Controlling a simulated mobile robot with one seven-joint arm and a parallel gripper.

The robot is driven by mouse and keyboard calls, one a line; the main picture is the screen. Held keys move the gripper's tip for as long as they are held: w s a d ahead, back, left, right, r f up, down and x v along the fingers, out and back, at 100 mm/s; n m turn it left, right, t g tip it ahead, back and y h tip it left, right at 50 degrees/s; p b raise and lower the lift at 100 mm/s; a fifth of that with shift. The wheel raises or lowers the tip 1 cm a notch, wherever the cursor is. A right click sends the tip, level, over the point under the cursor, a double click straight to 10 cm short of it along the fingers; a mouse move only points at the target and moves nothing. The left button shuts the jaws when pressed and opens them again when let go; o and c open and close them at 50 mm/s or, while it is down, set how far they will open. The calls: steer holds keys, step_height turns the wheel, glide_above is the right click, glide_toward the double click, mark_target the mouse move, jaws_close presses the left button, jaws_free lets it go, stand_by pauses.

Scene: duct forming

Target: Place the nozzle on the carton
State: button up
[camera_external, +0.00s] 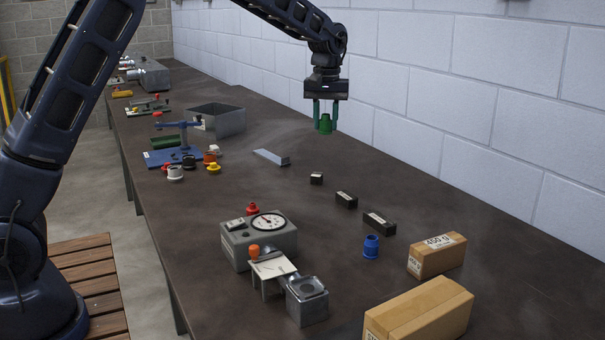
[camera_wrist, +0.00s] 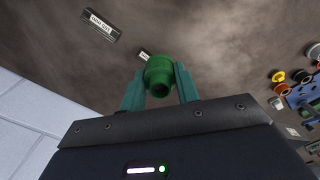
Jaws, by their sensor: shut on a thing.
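My gripper (camera_external: 326,116) is shut on a green nozzle (camera_external: 325,125) and holds it in the air above the far part of the bench. In the wrist view the nozzle (camera_wrist: 159,72) sits between the two green fingers, its opening toward the camera. Two brown cartons are at the near right of the bench. The smaller carton (camera_external: 437,257) has a white "450 g" label, and the larger carton (camera_external: 420,314) is cut off by the bottom edge. Both are well away from my gripper. A blue nozzle-like piece (camera_external: 371,246) stands left of the smaller carton.
Several dark blocks (camera_external: 346,200) line the bench (camera_external: 300,225) between my gripper and the cartons. A grey dial scale (camera_external: 258,238) stands at front centre. A grey open bin (camera_external: 217,121) and a blue stand (camera_external: 180,155) are at the left. A block wall (camera_external: 510,110) borders the right.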

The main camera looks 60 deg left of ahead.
steer(key=d+r+m, duration=0.2)
steer(key=d+m, duration=0.1)
steer(key=d, duration=1.3)
step_height(320, 180, up, 3)
steer(key=m, duration=0.8)
glide_above(423, 304)
step_height(423, 304, down, 20)
steer(key=shift+r, duration=0.2)
steer(key=shift+a+f, duration=0.1)
steer(key=shift+f, duration=0.05)
steer(key=o, duration=0.9)
steer(key=shift+o, duration=0.2)
